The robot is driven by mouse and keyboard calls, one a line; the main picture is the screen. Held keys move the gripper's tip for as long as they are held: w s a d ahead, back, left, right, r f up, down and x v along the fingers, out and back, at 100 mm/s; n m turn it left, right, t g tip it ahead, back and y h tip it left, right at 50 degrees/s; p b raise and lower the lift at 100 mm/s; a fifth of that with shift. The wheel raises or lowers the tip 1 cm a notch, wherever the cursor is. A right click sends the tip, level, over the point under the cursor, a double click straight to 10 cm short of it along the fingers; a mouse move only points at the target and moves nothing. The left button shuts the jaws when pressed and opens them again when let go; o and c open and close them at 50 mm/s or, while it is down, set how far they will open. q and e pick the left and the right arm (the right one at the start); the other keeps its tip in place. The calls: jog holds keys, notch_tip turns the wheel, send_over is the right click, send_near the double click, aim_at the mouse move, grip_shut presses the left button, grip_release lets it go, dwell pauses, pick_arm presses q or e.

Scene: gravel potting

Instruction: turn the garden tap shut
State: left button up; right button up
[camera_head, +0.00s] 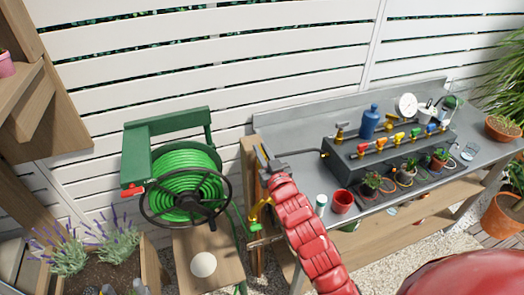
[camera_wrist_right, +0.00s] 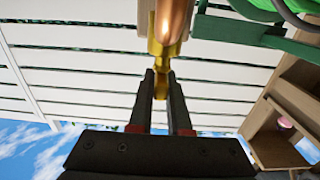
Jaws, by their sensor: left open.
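The garden tap is brass; in the right wrist view its brass part (camera_wrist_right: 163,50) stands at the upper middle, with a copper-coloured part in front. My right gripper (camera_wrist_right: 160,76) has its dark fingers close together, one on each side of the narrow brass end. In the head view my right gripper (camera_head: 265,158) is at the end of the red arm, by the bench's left end. A yellow fitting (camera_head: 257,209) shows just left of the arm; the arm hides part of this area. My left gripper is not in view.
A green hose reel (camera_head: 185,180) with a dark wheel stands left of the gripper. The grey bench (camera_head: 300,172) to the right bears a dark manifold with coloured valves, small pots and a red cup (camera_head: 342,201). A white slatted fence (camera_head: 235,60) stands behind.

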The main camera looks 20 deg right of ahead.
grip_shut()
